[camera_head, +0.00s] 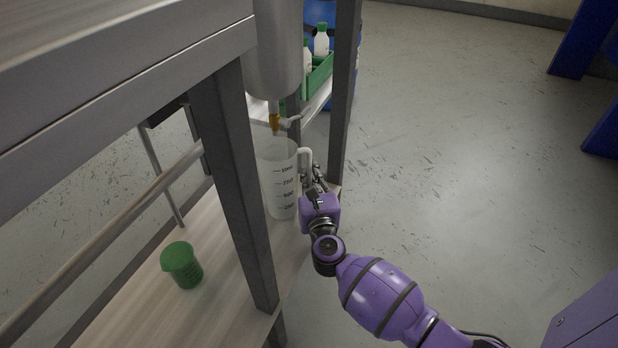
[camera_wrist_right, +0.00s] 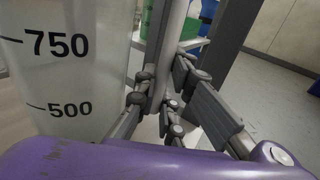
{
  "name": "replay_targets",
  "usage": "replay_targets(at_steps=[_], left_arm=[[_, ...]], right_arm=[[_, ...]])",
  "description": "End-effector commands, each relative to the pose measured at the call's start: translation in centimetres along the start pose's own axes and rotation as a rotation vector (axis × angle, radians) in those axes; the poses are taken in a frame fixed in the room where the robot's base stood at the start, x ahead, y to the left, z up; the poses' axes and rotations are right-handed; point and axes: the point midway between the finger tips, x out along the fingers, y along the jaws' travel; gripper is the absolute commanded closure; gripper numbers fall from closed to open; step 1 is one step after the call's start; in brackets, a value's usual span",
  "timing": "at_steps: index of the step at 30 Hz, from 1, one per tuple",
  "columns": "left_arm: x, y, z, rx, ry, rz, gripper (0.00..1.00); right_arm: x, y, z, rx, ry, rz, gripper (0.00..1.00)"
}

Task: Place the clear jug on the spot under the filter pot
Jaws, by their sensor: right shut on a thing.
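The clear jug (camera_head: 280,180), with black volume marks and a handle on its right, stands upright over the lower wooden shelf, below the tap (camera_head: 275,122) of the grey filter pot (camera_head: 273,48). I cannot tell whether its base touches the shelf. My right gripper (camera_head: 312,178) is at the jug's handle side and is shut on the handle. In the right wrist view the jug (camera_wrist_right: 65,75) fills the left, and the gripper fingers (camera_wrist_right: 172,105) are around the pale handle (camera_wrist_right: 172,45). My left gripper is not in view.
A green beaker (camera_head: 182,265) stands on the lower shelf (camera_head: 225,305). Grey table legs (camera_head: 235,180) rise in front of and behind the jug. A green crate (camera_head: 318,75) with white bottles stands behind.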

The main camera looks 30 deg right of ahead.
Motion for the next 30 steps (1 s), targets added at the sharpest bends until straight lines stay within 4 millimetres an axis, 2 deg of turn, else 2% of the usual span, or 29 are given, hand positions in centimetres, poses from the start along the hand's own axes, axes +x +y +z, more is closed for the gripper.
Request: replay_targets(at_steps=[8,9,13,25,30], left_arm=[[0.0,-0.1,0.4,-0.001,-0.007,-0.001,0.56],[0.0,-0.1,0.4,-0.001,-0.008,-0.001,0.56],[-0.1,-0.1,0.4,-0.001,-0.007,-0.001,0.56],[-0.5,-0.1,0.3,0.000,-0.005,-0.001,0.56],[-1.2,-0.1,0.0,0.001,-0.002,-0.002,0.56]], right_arm=[[-0.1,0.1,-0.3,0.001,0.000,0.001,1.00],[-0.1,0.1,-0.3,0.000,0.000,0.001,0.87],[-0.1,0.1,-0.2,0.000,0.000,0.001,0.72],[-0.1,0.0,0.3,0.000,-0.001,0.001,0.72],[-3.4,0.0,0.2,0.003,0.003,0.001,0.72]])
